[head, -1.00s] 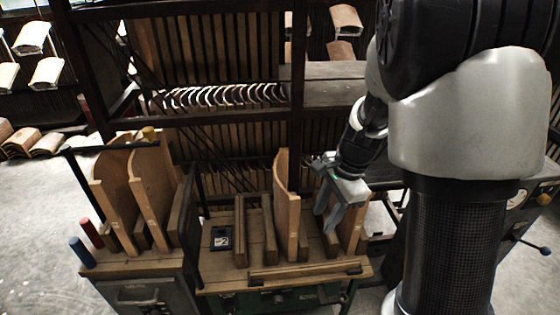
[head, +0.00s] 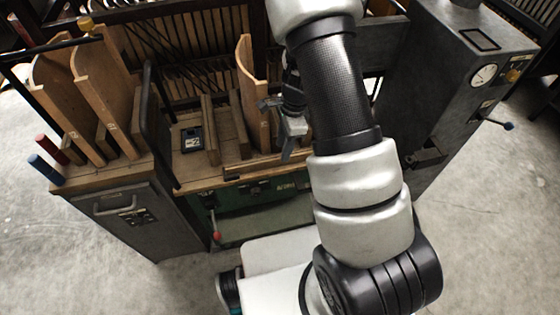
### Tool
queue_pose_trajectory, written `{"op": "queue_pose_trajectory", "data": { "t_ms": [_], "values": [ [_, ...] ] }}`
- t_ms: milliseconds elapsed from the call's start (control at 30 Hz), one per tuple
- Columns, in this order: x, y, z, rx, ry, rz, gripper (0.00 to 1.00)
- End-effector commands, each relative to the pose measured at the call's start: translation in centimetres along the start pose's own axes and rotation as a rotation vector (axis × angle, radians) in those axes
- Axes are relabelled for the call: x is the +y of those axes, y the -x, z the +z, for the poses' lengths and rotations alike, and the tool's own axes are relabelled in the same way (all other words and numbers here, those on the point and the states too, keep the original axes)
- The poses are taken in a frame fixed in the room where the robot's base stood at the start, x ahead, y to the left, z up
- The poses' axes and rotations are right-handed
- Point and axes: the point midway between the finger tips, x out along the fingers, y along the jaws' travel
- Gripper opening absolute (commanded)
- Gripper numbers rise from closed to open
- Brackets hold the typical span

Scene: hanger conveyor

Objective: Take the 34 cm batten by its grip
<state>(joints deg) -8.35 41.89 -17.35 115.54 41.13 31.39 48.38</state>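My gripper (head: 287,141) is over the right part of the wooden bench top, beside a tall curved wooden board (head: 251,98). Its fingers point down, and my arm hides most of its right side. I cannot see whether it holds anything. A long, low wooden strip (head: 250,168) lies along the front edge of the bench. Shorter upright wooden pieces (head: 210,130) stand left of the curved board. No length marking is readable, so I cannot tell which piece is the 34 cm batten or where its grip is.
A grey cabinet at left (head: 120,212) carries more curved boards (head: 98,100) and red and blue handles (head: 46,169). A small black plate (head: 191,139) lies on the bench. A machine with a gauge (head: 484,75) stands at right. The concrete floor at lower left is clear.

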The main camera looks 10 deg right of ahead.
Motion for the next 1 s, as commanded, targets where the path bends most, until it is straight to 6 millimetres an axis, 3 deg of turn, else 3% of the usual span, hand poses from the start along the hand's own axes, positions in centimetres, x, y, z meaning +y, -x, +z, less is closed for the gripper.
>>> {"op": "queue_pose_trajectory", "data": {
  "t_ms": [167, 500, 733, 933, 1000],
  "values": [
    [0.0, -0.9, 0.1, 0.000, 0.001, 0.000, 0.36],
    [-0.2, -5.4, 0.2, -0.001, 0.000, 0.001, 0.36],
    [-0.2, -5.5, 0.2, 0.000, 0.000, -0.001, 0.36],
    [-0.2, -5.5, 0.2, 0.000, 0.001, -0.001, 0.02],
    [-0.2, -5.5, 0.2, 0.000, 0.001, -0.001, 0.00]
  ]
}}
